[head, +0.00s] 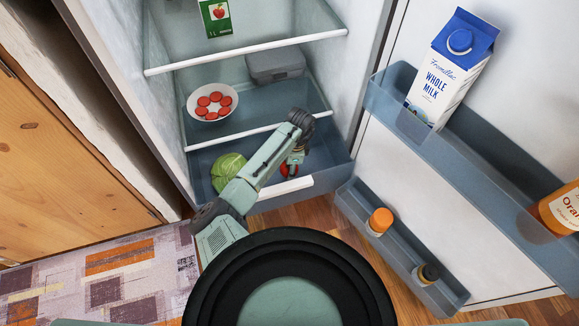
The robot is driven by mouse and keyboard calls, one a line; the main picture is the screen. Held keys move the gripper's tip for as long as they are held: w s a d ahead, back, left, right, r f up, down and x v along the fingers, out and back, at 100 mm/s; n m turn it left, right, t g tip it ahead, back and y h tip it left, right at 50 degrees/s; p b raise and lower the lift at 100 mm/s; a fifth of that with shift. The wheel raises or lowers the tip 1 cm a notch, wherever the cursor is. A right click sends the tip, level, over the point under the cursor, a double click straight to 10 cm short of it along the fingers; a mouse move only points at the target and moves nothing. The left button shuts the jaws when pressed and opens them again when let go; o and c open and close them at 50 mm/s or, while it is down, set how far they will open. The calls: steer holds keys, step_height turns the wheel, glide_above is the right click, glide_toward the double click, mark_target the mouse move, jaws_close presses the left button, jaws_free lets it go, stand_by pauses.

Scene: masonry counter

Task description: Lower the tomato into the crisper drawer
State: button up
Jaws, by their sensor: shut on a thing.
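The crisper drawer (330,168) is at the bottom of the open fridge, pulled out, with a white handle strip on its front. My gripper (292,168) reaches into the drawer's right part, pointing down. It is shut on the red tomato (284,170), which shows only in part behind the fingers and arm. The tomato is inside the drawer's outline; I cannot tell whether it touches the drawer floor. A green cabbage (228,169) lies in the drawer's left part, apart from the tomato.
A glass shelf above the drawer holds a white bowl (196,109) of red slices and a grey lidded box (275,66). A red-and-green carton (216,15) stands higher. The open door on the right holds a milk carton (451,65) and several bottles. A wooden cabinet (70,160) is at left.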

steer(key=shift+f+b, duration=1.3)
steer(key=shift+f, duration=1.25)
stand_by(1.0)
steer(key=o, duration=1.3)
steer(key=r, duration=0.4)
steer(key=d+r, duration=0.1)
steer(key=r, duration=0.7)
steer(key=shift+w+d, duration=0.1)
steer(key=shift+d, duration=0.1)
